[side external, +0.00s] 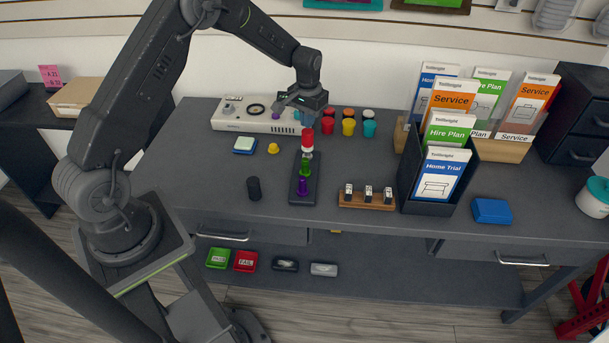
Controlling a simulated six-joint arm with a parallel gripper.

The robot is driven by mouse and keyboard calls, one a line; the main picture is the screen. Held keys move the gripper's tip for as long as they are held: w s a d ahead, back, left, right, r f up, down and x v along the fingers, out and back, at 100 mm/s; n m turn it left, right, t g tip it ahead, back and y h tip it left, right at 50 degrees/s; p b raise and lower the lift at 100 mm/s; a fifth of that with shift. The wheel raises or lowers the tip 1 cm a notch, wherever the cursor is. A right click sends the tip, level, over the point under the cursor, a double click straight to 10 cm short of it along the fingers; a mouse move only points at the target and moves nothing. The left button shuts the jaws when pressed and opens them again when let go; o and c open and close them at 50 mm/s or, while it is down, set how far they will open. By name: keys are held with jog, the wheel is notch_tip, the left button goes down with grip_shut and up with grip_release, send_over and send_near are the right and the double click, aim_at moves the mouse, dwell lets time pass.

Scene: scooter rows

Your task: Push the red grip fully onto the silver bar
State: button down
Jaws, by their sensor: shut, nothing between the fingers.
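The red grip (308,136) stands upright at the far end of a dark base (297,198) on the bench. A pale or silver section (307,147) shows just below the red; I cannot tell how far the grip covers the bar. A green grip (305,168) and a purple grip (303,186) stand nearer on the same base.
A white box (232,122) lies at the back left. Several coloured caps, including a yellow one (348,127), stand right of my gripper. The left front bench is mostly clear around a black cylinder (254,189).

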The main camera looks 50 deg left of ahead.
aim_at(307, 131)
jog(key=shift+f, duration=2.3)
jog(key=shift+r, duration=0.15)
dwell(0.5)
jog(key=shift+r, duration=4.2)
jog(key=s+d+r+t, duration=0.1)
jog(key=s+d+r, duration=0.25)
jog(key=r, duration=0.25)
jog(key=s+d+r+m+t, duration=0.1)
jog(key=s+d+r, duration=0.1)
jog(key=s+r, duration=0.3)
jog(key=s+d+r+t, duration=0.1)
jog(key=s+d+r, duration=0.2)
jog(key=r, duration=0.4)
jog(key=s+d+r+m+t, duration=0.1)
jog(key=s+d, duration=0.2)
jog(key=s, duration=0.6)
jog(key=s+d+r+m+t, duration=0.1)
jog(key=s+d, duration=0.2)
jog(key=s, duration=0.7)
jog(key=shift+d+t, duration=0.25)
jog(key=shift+t, duration=0.05)
